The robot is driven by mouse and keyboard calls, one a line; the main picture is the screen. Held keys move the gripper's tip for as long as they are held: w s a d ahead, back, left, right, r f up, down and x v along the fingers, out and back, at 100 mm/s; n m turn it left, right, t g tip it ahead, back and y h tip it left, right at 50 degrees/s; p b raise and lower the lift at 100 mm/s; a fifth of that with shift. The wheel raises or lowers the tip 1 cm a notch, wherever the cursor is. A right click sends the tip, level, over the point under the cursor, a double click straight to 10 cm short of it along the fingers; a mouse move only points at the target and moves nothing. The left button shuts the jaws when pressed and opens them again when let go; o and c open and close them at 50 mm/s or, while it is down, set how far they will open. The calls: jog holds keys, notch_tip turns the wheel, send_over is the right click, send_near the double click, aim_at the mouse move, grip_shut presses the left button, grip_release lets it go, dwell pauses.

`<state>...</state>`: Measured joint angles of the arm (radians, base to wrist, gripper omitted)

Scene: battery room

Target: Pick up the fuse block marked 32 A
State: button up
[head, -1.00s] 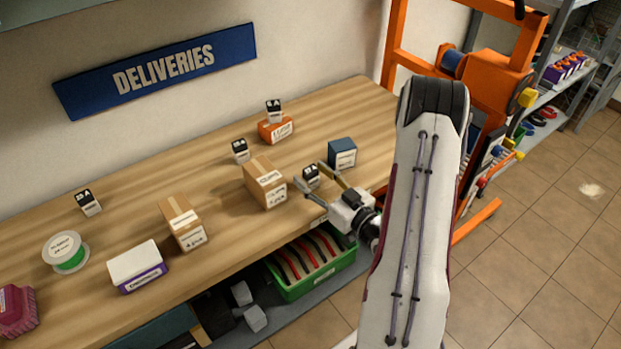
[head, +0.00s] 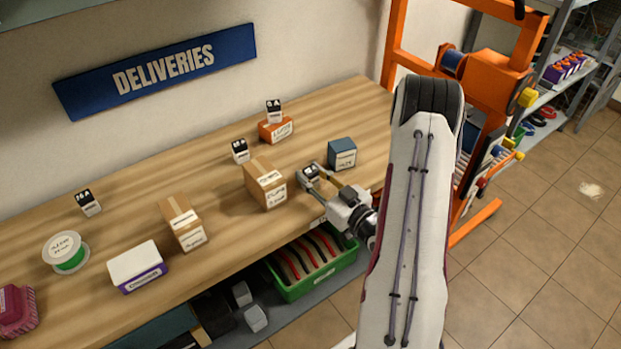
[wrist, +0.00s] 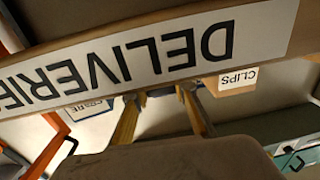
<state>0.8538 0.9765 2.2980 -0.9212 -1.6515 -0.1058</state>
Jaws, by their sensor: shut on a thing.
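Several small white fuse blocks with black marked faces stand on the wooden bench. My gripper (head: 317,181) is shut on one fuse block (head: 309,172) near the bench's front edge; its marking is too small to read. Another block (head: 240,151) stands behind the tall carton, its marking unclear. One at the back (head: 274,108) seems to read 6 A and sits by an orange box. One at the left (head: 88,203) seems to end in A. In the wrist view my two fingers (wrist: 160,108) show, but the held block is hidden behind the bench edge sign.
A blue box (head: 342,154) stands just right of my gripper, and a brown carton (head: 265,185) just left. Another carton (head: 183,224), a white-and-purple box (head: 137,265) and a cable spool (head: 66,252) lie further left. A green crate (head: 318,288) is below the bench.

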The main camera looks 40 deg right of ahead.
aim_at(312, 171)
jog(key=shift+r, duration=0.15)
jog(key=shift+r, duration=4.85)
